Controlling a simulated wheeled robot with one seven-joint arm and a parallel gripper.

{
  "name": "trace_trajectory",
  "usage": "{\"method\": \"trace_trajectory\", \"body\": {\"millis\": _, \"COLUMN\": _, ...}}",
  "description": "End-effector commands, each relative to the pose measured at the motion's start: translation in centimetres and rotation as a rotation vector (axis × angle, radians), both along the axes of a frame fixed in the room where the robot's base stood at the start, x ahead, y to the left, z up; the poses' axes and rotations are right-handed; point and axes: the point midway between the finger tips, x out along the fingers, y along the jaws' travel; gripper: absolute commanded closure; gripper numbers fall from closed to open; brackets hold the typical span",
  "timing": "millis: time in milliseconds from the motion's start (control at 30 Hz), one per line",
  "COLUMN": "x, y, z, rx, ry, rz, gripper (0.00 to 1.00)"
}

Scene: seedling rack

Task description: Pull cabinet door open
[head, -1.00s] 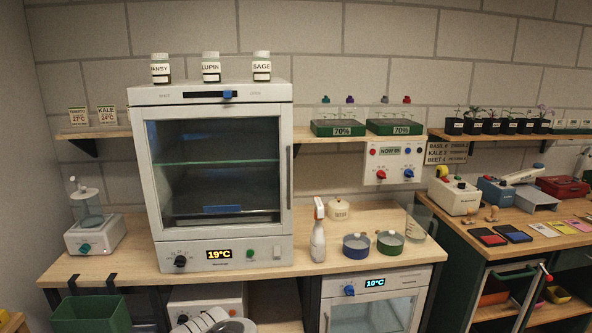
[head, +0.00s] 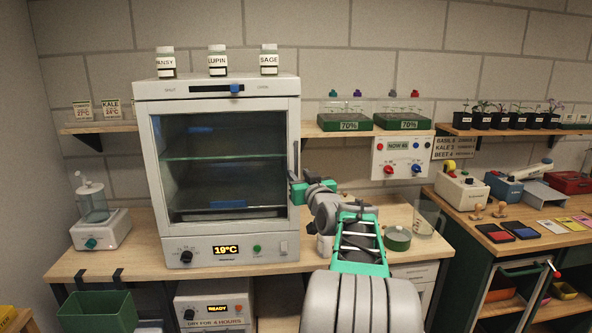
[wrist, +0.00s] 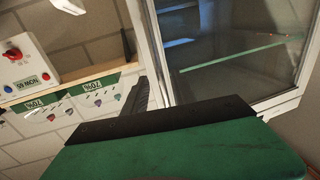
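The white cabinet (head: 172,246) stands on the bench, with a glass door (head: 220,165) at its front that looks closed. A slim upright handle (head: 296,158) runs along the door's right edge. A blue slider (head: 235,88) sits toward the OPEN side of the slot above the door. My gripper (head: 297,186) is at the lower part of the handle; contact is unclear and its finger gap is hidden. In the wrist view, the green-and-dark gripper body fills the bottom, with the door's pale frame (wrist: 152,50) and glass beyond.
Labelled jars (head: 217,62) stand on the cabinet top. A pump bottle on a white base (head: 100,230) is left of the cabinet. A pot (head: 397,239) stands near my arm. A wall control box (head: 403,157) and shelf with green trays (head: 345,122) are to the right.

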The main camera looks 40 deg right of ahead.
Motion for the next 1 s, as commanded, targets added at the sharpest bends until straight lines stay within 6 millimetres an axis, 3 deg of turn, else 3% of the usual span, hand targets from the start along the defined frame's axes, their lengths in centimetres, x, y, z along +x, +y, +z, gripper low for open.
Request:
{"method": "trace_trajectory", "body": {"millis": 200, "x": 2.7, "y": -1.1, "z": 0.1, "rx": 0.000, "ry": 0.001, "rz": 0.001, "gripper": 0.68}}
{"method": "trace_trajectory", "body": {"millis": 467, "x": 2.9, "y": -1.1, "z": 0.0, "rx": -0.001, "ry": 0.001, "rz": 0.001, "gripper": 0.68}}
{"method": "trace_trajectory", "body": {"millis": 867, "x": 2.9, "y": -1.1, "z": 0.0, "rx": 0.000, "ry": 0.002, "rz": 0.001, "gripper": 1.00}}
{"method": "trace_trajectory", "body": {"millis": 1000, "x": 2.9, "y": -1.1, "z": 0.0, "rx": 0.000, "ry": 0.002, "rz": 0.001, "gripper": 1.00}}
